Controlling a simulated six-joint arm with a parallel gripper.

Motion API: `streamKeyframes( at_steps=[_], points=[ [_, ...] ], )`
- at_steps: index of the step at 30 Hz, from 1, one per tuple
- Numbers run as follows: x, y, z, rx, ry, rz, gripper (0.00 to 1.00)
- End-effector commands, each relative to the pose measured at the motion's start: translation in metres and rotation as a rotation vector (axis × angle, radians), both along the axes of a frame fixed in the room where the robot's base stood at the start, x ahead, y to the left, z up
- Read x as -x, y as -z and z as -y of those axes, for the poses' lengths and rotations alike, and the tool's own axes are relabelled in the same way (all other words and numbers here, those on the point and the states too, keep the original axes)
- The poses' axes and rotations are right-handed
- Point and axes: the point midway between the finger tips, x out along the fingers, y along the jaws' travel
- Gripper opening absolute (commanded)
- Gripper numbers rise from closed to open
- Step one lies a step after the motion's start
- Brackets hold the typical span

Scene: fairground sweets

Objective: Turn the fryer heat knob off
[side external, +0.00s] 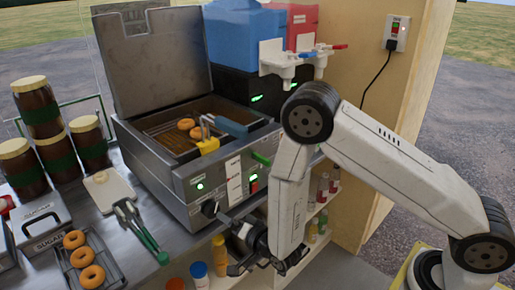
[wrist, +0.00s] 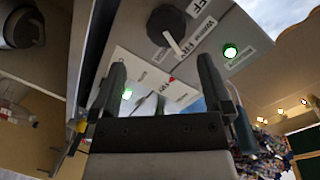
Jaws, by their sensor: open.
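The fryer (side external: 150,160) is a steel box with its lid raised at the back. Its black heat knob (side external: 209,208) is low on the front panel, below a lit green lamp (side external: 199,186). In the wrist view the round black knob (wrist: 167,25) has a white pointer slanting down to the right, with printed labels around it. The lit lamp (wrist: 230,51) is to its right. My gripper (side external: 230,243) is in front of the panel, just right of and below the knob. In the wrist view my gripper (wrist: 162,75) is open and empty, with the knob beyond its fingertips.
Ring doughnuts (side external: 190,127) are in the fryer. Tongs (side external: 138,230) and a doughnut tray (side external: 85,258) are on the counter at left, near dark jars (side external: 88,140). Bottles (side external: 220,255) are below the counter edge near my gripper.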

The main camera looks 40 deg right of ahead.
Motion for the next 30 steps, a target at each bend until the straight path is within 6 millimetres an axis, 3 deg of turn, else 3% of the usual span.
streamKeyframes(
  at_steps=[7, 17, 23, 30],
  points=[
    [0.01, 0.009, -0.008, -0.068, 0.004, 0.13, 1.0],
    [0.011, 0.009, -0.009, -0.082, 0.004, 0.156, 1.0],
    [0.002, 0.009, -0.009, -0.082, 0.006, 0.157, 1.0],
    [-0.024, 0.009, -0.009, -0.082, 0.006, 0.157, 1.0]
  ],
)
